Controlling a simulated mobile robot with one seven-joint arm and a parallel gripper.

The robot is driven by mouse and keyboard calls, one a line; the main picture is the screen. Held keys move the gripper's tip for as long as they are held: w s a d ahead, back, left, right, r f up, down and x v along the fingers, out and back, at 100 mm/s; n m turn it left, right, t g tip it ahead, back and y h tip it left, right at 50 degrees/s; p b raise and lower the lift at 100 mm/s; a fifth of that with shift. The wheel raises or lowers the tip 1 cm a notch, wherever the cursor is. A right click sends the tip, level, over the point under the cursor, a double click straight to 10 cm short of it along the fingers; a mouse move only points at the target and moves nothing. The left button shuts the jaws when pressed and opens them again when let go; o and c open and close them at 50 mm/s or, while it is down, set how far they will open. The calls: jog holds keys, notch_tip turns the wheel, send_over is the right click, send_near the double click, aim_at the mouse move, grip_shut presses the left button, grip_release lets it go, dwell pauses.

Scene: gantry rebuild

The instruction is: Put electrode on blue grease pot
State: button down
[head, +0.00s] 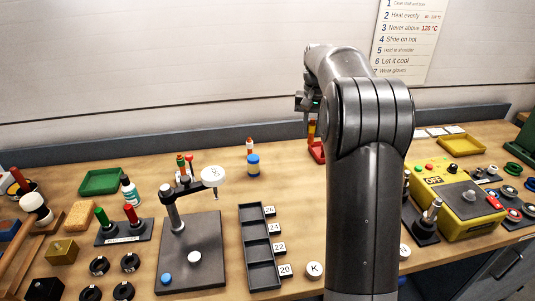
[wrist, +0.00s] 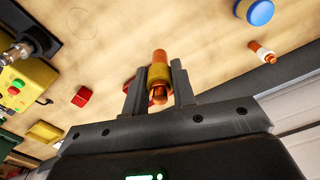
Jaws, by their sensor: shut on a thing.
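My gripper (wrist: 159,88) is shut on an orange rod with a yellow band, which looks like the electrode (wrist: 158,72). It sits between the two fingers above the table. In the head view the electrode (head: 311,130) shows below my gripper (head: 305,106), which is partly hidden by my arm. The blue grease pot (head: 253,165), a short blue cylinder, stands upright on the table to the left of my gripper in the head view. In the wrist view the pot (wrist: 258,12) is at the top right, apart from the electrode. Nothing shows on its top.
A small orange-and-white tube (head: 249,145) stands behind the pot. A dark slotted rack (head: 259,250) and a stand with a white disc (head: 213,175) are nearer. The table around the pot is mostly clear.

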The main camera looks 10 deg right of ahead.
jog(key=w+a+r, duration=0.2)
jog(key=a+r, duration=0.1)
jog(key=a, duration=0.5)
send_near(253, 157)
jog(key=shift+f, duration=1.65)
jog(key=shift+f, duration=0.1)
jog(key=c, duration=1.2)
grip_release()
notch_tip(253, 157, up, 12)
jog(key=shift+r, duration=0.15)
